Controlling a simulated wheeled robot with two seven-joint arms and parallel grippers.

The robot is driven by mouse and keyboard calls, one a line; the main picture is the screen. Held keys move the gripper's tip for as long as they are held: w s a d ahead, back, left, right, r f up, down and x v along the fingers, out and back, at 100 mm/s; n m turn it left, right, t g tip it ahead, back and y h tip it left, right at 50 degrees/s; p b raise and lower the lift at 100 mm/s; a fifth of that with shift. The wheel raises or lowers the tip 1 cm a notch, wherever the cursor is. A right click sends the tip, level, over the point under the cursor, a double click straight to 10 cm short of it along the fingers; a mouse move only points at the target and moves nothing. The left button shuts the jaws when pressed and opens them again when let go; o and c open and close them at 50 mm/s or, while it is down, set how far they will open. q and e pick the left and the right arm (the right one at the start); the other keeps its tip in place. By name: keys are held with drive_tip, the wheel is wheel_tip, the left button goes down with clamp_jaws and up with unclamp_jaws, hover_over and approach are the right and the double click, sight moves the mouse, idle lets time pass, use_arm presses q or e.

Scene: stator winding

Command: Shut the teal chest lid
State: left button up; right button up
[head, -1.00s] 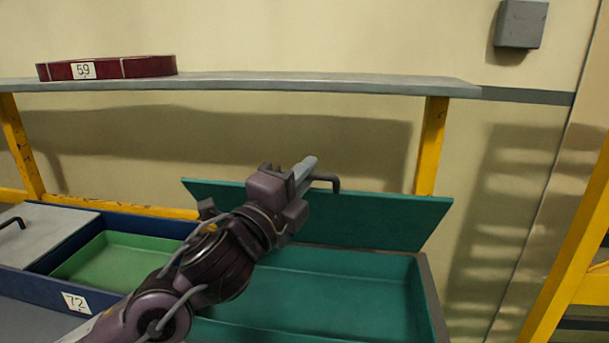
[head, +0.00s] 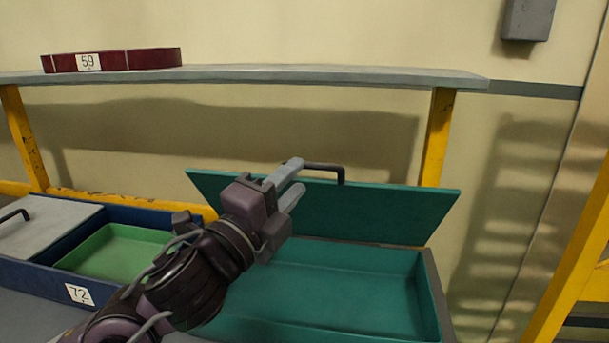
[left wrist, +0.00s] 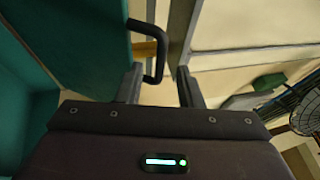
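The teal chest (head: 345,290) stands open on the bench, and its inside looks empty. Its teal lid (head: 390,212) is raised and leans back along the rear edge. A dark bar handle (head: 325,167) sticks out near the top of the lid. My left gripper (head: 297,179) is open in front of the lid, close to the handle. In the left wrist view the lid (left wrist: 75,40) is at the left, and the handle (left wrist: 158,55) reaches down between the fingertips (left wrist: 160,72), nearer the left finger. Whether it touches that finger I cannot tell. My right gripper is not in view.
Left of the chest is a blue box (head: 110,213) with a green tray (head: 120,252), a grey lid (head: 45,228) and a "72" label. A grey shelf (head: 300,74) on yellow posts runs behind, with a dark red item (head: 150,58) marked "59" on it.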

use_arm(q)
drive_tip(key=shift+v, duration=1.35)
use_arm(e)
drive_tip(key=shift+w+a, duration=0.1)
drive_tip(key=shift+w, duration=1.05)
